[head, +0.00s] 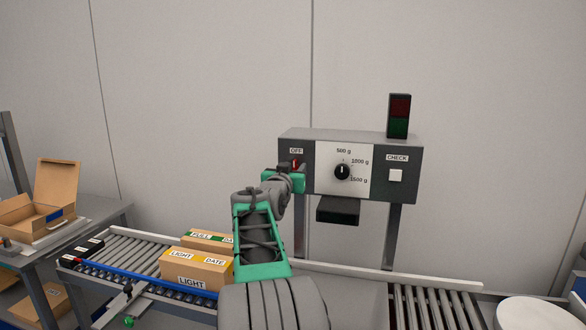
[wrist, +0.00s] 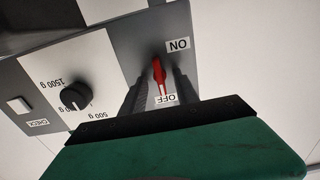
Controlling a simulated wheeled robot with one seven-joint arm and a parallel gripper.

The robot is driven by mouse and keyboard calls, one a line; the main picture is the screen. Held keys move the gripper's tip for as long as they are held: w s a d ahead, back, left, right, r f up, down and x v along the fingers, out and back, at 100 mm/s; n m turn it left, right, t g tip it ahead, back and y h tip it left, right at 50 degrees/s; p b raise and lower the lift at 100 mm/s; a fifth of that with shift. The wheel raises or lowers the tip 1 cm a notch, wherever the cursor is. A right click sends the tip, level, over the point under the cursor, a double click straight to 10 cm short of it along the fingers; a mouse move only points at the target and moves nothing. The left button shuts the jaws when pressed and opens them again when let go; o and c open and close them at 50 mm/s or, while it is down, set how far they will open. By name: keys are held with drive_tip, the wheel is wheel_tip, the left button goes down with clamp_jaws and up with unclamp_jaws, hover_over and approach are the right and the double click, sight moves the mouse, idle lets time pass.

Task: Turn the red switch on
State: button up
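The red switch (wrist: 158,72) is a small red lever on the grey control box, between an ON label and an OFF label in the wrist view. Its lever appears to lean toward the OFF label. In the head view only a bit of red (head: 296,164) shows under the OFF label; my gripper hides the rest. My gripper (head: 290,174) is at the box's left front. In the wrist view its two dark fingers (wrist: 160,77) stand on either side of the lever, with some gap showing, so it looks open. I cannot tell whether a finger touches the lever.
The control box (head: 358,137) also has a black dial (head: 342,172) and a white CHECK button (head: 395,175). A red-green lamp (head: 399,116) stands on top, its red part dark. Below are a roller conveyor (head: 440,305) and cartons (head: 197,270). The wall behind is bare.

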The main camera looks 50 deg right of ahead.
clamp_jaws()
idle(0.3)
